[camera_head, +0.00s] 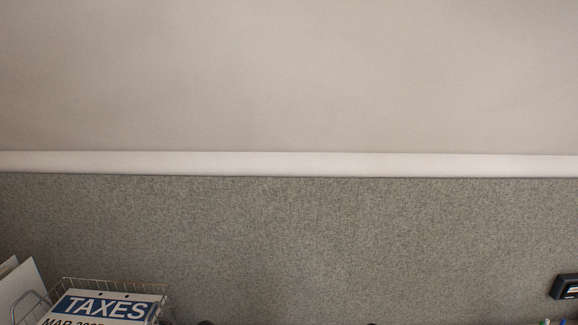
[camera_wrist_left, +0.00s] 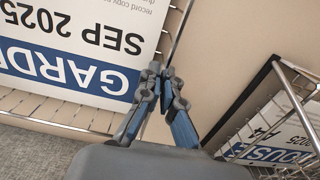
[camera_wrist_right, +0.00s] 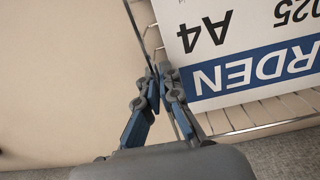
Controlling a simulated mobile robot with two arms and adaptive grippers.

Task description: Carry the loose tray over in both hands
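The loose tray is a wire tray holding a sheet marked GARDEN SEP 2025. Its wire side shows in the left wrist view (camera_wrist_left: 92,118) and in the right wrist view (camera_wrist_right: 245,118). My left gripper (camera_wrist_left: 157,72) has its fingertips together on the wire rim at one side. My right gripper (camera_wrist_right: 156,74) has its fingertips together on the wire rim at the opposite side. The fingers hide the exact contact points. The head view does not clearly show this tray or either gripper; only small dark shapes peek in at its bottom edge.
A wire tray with a TAXES sheet (camera_head: 105,306) stands at the head view's lower left. Another wire tray (camera_wrist_left: 292,92) with a HOUSE sheet is close to my left gripper. A grey fabric panel (camera_head: 290,235) spans the back. A dark device (camera_head: 565,286) is at right.

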